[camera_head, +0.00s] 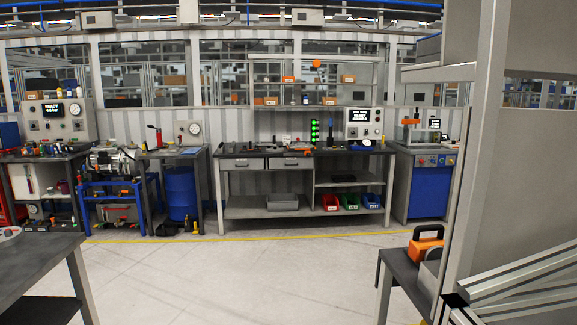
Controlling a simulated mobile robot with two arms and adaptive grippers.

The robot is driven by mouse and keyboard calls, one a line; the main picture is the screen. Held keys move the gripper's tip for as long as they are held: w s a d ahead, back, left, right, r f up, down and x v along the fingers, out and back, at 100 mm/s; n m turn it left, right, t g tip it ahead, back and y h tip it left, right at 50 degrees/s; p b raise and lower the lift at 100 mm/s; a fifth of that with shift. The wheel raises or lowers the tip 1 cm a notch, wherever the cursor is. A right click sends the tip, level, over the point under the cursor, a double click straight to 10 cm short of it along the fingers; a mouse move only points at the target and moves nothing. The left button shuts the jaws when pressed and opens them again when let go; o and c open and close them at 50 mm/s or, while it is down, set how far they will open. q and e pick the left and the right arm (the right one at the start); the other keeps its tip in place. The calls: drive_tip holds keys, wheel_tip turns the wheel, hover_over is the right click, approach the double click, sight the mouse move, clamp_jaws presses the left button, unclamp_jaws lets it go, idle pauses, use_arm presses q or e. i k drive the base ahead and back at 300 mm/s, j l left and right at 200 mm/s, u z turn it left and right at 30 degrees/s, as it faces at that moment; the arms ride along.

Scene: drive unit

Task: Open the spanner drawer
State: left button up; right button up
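Across the room stands a workbench (340,152) with two grey drawers under its top. The left drawer (242,163) and the right drawer (290,162) both look shut, each with a small dark handle and a pale label. The labels are too small to read, so I cannot tell which one is the spanner drawer. Small tools lie on the bench top above them. Neither of my grippers is in view.
Open pale floor (250,270) lies before the bench, crossed by a yellow line. A dark table (40,262) stands at near left. A blue drum (181,192) stands left of the bench.

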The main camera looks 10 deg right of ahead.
sight(294, 161)
drive_tip(key=i+j, duration=0.4)
drive_tip(key=i, duration=0.2)
drive_tip(key=i+j, duration=0.4)
drive_tip(key=i, duration=0.15)
drive_tip(key=i+z, duration=0.15)
drive_tip(key=i, duration=0.35)
drive_tip(key=i+z, duration=0.15)
drive_tip(key=i, duration=0.35)
drive_tip(key=i+j+z, duration=0.1)
drive_tip(key=i, duration=0.45)
drive_tip(key=i+j+z, duration=0.15)
drive_tip(key=i, duration=0.35)
drive_tip(key=i+j+z, duration=0.15)
drive_tip(key=i, duration=0.35)
drive_tip(key=i+l+z, duration=0.15)
drive_tip(key=i+z, duration=0.15)
drive_tip(key=i, duration=0.9)
drive_tip(key=i+j+z, duration=0.1)
drive_tip(key=i+z, duration=0.15)
drive_tip(key=i, duration=0.95)
